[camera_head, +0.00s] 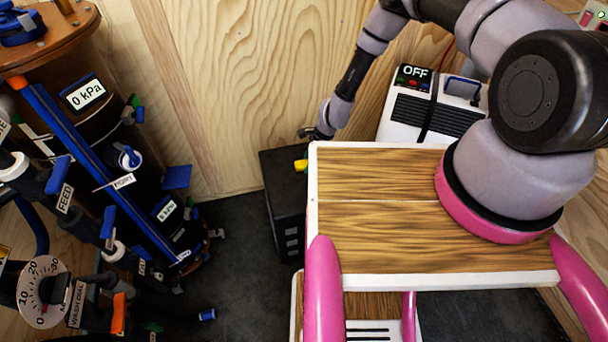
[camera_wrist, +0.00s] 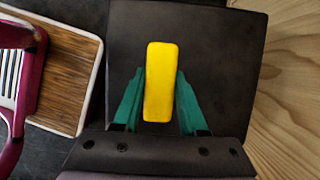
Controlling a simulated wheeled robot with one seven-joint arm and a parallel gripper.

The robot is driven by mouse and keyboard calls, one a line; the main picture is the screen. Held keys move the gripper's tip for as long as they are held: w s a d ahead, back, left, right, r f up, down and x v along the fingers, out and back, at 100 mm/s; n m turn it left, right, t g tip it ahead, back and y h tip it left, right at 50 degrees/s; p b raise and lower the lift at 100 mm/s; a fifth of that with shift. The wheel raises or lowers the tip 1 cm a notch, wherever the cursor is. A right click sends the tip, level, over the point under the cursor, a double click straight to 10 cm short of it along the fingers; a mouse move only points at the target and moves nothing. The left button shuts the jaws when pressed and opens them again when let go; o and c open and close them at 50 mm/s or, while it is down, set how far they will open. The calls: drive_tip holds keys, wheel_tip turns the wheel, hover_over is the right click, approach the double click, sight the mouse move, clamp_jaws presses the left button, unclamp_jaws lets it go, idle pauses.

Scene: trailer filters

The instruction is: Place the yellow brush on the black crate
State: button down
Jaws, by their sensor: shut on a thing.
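The yellow brush (camera_wrist: 160,80) shows in the wrist view as a yellow block between the two green fingers of my gripper (camera_wrist: 160,98). The fingers touch its sides, and my gripper is shut on it. The black crate (camera_wrist: 215,40) lies behind the brush, with its dark flat top filling most of that view. In the head view the crate (camera_head: 285,205) stands on the floor against the wooden wall. A bit of the yellow brush (camera_head: 300,165) shows over the crate's top. The gap between brush and crate cannot be told. My gripper's fingers are not clear in the head view.
A wooden-topped cart part (camera_head: 390,235) with pink posts hides the crate's right side in the head view. A white box marked OFF (camera_head: 398,125) stands behind it. Tanks and valves (camera_head: 120,150) fill the left. Dark floor (camera_head: 235,240) is clear between them and the crate.

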sight(304, 185)
wheel_tip(304, 185, down, 10)
drive_tip(key=shift+w+f, duration=0.1)
drive_tip(key=shift+w, duration=0.05)
drive_tip(key=shift+c, duration=2.2)
unclamp_jaws()
drive_tip(key=v, duration=1.2)
